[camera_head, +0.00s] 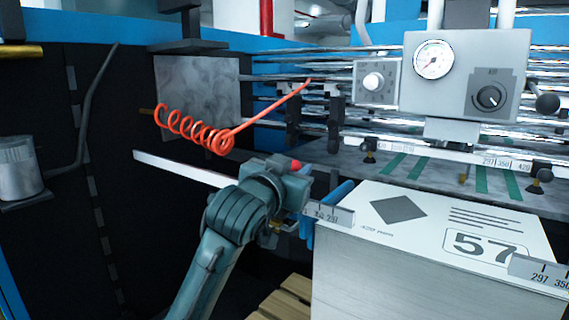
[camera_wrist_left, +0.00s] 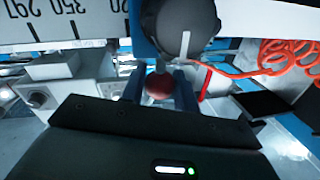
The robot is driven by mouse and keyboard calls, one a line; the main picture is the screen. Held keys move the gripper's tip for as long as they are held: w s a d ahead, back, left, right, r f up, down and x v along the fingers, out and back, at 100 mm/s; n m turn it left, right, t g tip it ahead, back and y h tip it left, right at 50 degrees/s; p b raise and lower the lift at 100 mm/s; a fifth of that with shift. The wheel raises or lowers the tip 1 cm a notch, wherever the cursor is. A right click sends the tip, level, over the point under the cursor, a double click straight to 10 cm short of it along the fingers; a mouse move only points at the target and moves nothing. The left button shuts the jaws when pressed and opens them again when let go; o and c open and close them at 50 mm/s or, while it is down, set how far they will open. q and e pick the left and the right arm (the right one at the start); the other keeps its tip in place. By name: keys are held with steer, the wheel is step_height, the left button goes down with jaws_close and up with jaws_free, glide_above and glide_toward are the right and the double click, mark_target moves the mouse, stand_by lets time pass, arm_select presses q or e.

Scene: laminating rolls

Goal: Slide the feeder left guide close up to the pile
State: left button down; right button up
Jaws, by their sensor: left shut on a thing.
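The left guide (camera_head: 307,229) is a blue part beside the pile's left edge, partly hidden by my gripper. A scale plate marked 350 and 297 (camera_head: 331,213) crosses beside it and reaches the pile's corner. The pile (camera_head: 400,275) is a tall white stack with "57" on top. My left gripper (camera_head: 296,177) is at the guide, left of the pile. In the left wrist view its fingers (camera_wrist_left: 159,92) are shut around a red knob (camera_wrist_left: 159,86), below a dark round knob (camera_wrist_left: 180,25). Whether the guide touches the pile cannot be told. My right gripper is out of view.
An orange coiled hose (camera_head: 200,132) hangs behind my left arm. A white bar (camera_head: 180,168) runs leftward from the gripper. A grey control box with a gauge (camera_head: 434,58) stands above the feed table. A second scale plate (camera_head: 540,271) is at the pile's right.

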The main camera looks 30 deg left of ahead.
arm_select(q)
steer(key=shift+d, duration=0.15)
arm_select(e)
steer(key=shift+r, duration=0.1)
arm_select(q)
steer(key=c, duration=1.1)
jaws_free()
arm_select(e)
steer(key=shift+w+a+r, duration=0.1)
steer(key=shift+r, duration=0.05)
